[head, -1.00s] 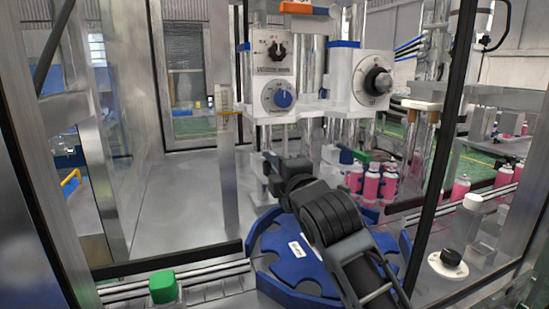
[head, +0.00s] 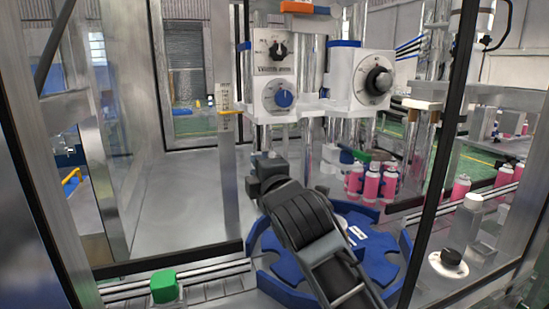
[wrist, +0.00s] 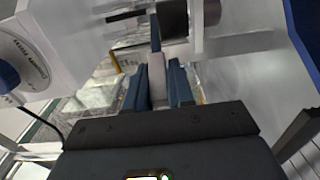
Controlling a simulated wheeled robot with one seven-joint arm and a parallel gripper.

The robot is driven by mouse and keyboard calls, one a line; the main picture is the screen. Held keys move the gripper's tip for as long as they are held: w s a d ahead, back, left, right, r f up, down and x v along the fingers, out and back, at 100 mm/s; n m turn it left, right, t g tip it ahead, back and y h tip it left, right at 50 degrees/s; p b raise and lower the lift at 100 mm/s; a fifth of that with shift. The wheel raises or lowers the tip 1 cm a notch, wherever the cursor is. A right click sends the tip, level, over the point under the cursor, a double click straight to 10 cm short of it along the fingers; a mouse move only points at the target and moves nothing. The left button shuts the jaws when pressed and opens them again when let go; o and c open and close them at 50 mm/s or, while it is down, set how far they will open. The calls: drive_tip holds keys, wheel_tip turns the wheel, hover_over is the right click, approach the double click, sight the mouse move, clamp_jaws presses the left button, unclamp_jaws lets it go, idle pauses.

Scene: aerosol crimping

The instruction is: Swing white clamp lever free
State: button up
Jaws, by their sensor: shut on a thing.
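In the wrist view my gripper (wrist: 155,95) has its two blue fingers closed on the sides of a narrow whitish lever (wrist: 156,72), which looks like the white clamp lever. The lever stands upright between the fingers, and a dark blue strip continues above it toward a dark slot. In the head view my wrist and forearm cover the area in front of the machine's lower posts. The fingertips and lever are too small or hidden to make out there.
White machine heads with dials (head: 279,96) and (head: 361,78) hang above. A blue star wheel (head: 378,262) lies below my arm. Pink cans (head: 371,186) stand at right. A green block (head: 163,286) sits on the front conveyor. Frame posts flank the opening.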

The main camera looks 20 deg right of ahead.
drive_tip(key=shift+w+a+f, duration=0.1)
drive_tip(key=shift+a, duration=0.35)
drive_tip(key=shift+w+a, duration=0.75)
drive_tip(key=shift+a, duration=0.3)
drive_tip(key=shift+w+a+b, duration=0.45)
drive_tip(key=shift+w+a, duration=0.5)
